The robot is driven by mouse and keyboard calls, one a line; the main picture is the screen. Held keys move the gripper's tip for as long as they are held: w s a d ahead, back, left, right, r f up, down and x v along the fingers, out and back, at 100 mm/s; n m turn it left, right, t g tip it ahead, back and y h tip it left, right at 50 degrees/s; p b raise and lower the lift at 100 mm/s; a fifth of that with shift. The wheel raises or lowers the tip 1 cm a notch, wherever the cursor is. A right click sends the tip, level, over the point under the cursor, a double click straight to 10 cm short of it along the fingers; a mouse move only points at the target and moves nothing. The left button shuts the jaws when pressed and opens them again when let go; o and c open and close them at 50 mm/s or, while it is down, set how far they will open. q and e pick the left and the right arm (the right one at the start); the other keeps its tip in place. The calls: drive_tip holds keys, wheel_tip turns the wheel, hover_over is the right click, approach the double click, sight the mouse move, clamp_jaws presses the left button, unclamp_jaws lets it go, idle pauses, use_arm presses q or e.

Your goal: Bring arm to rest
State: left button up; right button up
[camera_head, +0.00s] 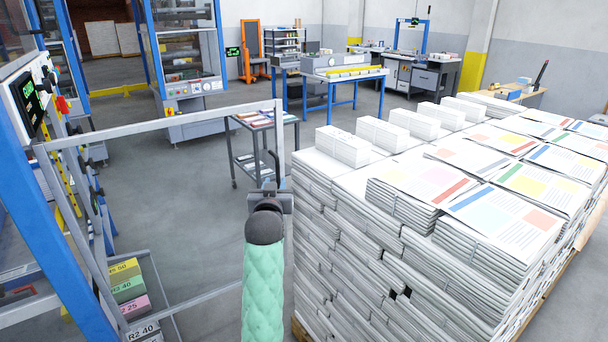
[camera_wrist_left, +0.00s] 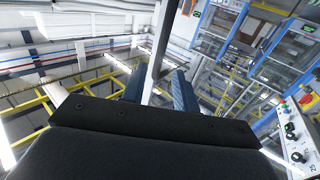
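My left gripper (camera_head: 270,188) is at the end of my arm in the pale green sleeve, in the lower middle of the head view. It is right at the free upright edge of a grey metal door frame (camera_head: 160,123), which stands swung out from the blue machine at the left. In the left wrist view the two blue fingers (camera_wrist_left: 158,90) stand apart. A dark bar (camera_wrist_left: 160,48) and a pale post run between or just beyond them; contact is not clear. My right gripper is not in view.
A tall pallet stack of newspapers (camera_head: 345,225) stands close to the right of my left arm. A small cart (camera_head: 265,140) with papers is behind the gripper. Colored labelled bundles (camera_head: 127,285) sit low at the left. Grey floor (camera_head: 190,200) shows through the frame.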

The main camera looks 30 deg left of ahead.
use_arm(q)
drive_tip(key=w+d+f+m+g+h, duration=0.2)
drive_tip(key=d+f+g+h, duration=0.25)
drive_tip(key=d+f, duration=0.75)
drive_tip(key=s+d+f+m+g+h, duration=0.1)
drive_tip(key=s+d+f+g+h, duration=0.2)
drive_tip(key=f, duration=0.6)
drive_tip(key=s+d+f+m+g, duration=0.15)
drive_tip(key=s+d+f, duration=0.25)
drive_tip(key=f, duration=0.4)
drive_tip(key=s+d+f+m+g+h, duration=0.15)
drive_tip(key=s+d+f, duration=0.25)
drive_tip(key=s+f, duration=0.45)
drive_tip(key=s+d+f+m+g, duration=0.1)
drive_tip(key=s+d+f+g, duration=0.15)
drive_tip(key=s+f, duration=0.6)
drive_tip(key=s+f+g, duration=0.1)
drive_tip(key=s+f, duration=0.3)
drive_tip(key=s, duration=0.5)
drive_tip(key=s+d+f+g, duration=0.1)
drive_tip(key=s+f, duration=0.4)
drive_tip(key=s, duration=0.3)
drive_tip(key=shift+s+d+f, duration=0.25)
drive_tip(key=shift+s+f, duration=0.05)
drive_tip(key=shift+s, duration=0.05)
